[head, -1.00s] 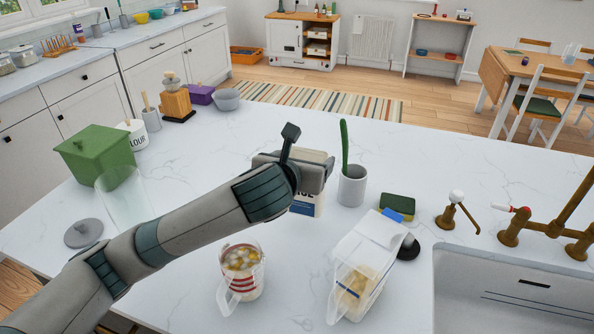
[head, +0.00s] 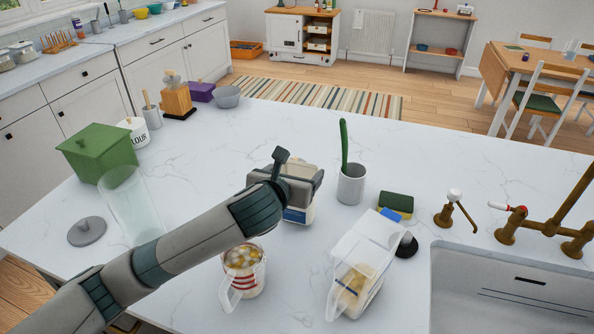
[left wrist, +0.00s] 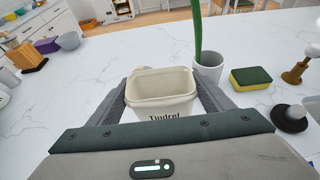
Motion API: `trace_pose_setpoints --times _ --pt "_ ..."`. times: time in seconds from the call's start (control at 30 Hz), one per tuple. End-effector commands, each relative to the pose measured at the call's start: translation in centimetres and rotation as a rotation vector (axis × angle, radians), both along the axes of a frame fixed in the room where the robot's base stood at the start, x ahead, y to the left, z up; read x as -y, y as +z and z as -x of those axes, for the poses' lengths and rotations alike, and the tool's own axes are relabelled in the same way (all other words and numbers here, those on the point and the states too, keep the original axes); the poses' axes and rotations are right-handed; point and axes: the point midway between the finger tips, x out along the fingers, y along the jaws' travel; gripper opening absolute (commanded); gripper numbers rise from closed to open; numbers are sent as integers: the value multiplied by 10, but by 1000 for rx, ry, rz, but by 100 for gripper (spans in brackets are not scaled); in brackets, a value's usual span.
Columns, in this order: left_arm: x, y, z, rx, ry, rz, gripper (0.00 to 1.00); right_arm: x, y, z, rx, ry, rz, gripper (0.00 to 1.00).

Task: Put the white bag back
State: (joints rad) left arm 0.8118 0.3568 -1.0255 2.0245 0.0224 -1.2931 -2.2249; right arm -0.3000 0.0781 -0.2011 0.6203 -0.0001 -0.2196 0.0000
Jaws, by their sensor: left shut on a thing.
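The white bag (left wrist: 160,90) is between the fingers of my left gripper (left wrist: 163,100) in the left wrist view. It is open at the top, cream inside, with dark lettering on its near face. In the head view my left gripper (head: 290,185) is shut on the bag (head: 300,214), whose lower part with a blue patch shows below the gripper. I cannot tell whether the bag touches the counter. My right gripper is not in view.
A grey cup with a green utensil (head: 351,187) stands right of the bag. A measuring jug (head: 243,275) and a clear container (head: 362,265) stand nearer. A tall clear jar (head: 132,205), green box (head: 104,153) and grey lid (head: 87,231) are left.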

Motion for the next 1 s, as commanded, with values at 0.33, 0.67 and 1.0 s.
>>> trace_pose_setpoints --times 0.33,0.67,1.0 --pt "0 -3 0 3 0 0 23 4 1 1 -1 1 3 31" --pt "0 -6 0 1 0 0 93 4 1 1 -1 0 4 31" --pt "0 -3 2 1 0 -1 93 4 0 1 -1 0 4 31"
